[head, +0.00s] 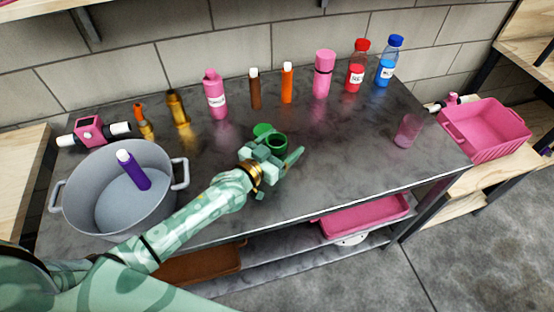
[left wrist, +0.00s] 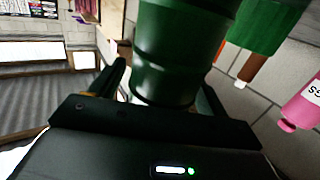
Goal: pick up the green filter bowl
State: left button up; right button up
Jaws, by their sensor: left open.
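The green filter bowl (head: 278,141) is a dark green, open-topped cylinder on the dark tabletop (head: 340,150), near the middle. My left gripper (head: 275,153) is at it, coming from the front left, open. In the left wrist view the bowl (left wrist: 180,50) stands large between the two spread fingers of the gripper (left wrist: 165,90). I cannot tell whether either finger touches it. The fingers hide its lower part in the head view. A second, brighter green piece (head: 263,129) sits just behind and left of the bowl; it also shows in the left wrist view (left wrist: 265,25).
A grey pot (head: 85,208) with a purple bottle (head: 133,170) stands front left. Several bottles, including a pink one (head: 215,97), line the back. A pink translucent cup (head: 408,131) stands right, and a pink crate (head: 485,130) beyond it.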

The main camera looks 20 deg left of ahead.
pick_arm(q)
jog(key=shift+r, duration=0.1)
jog(key=c, duration=1.1)
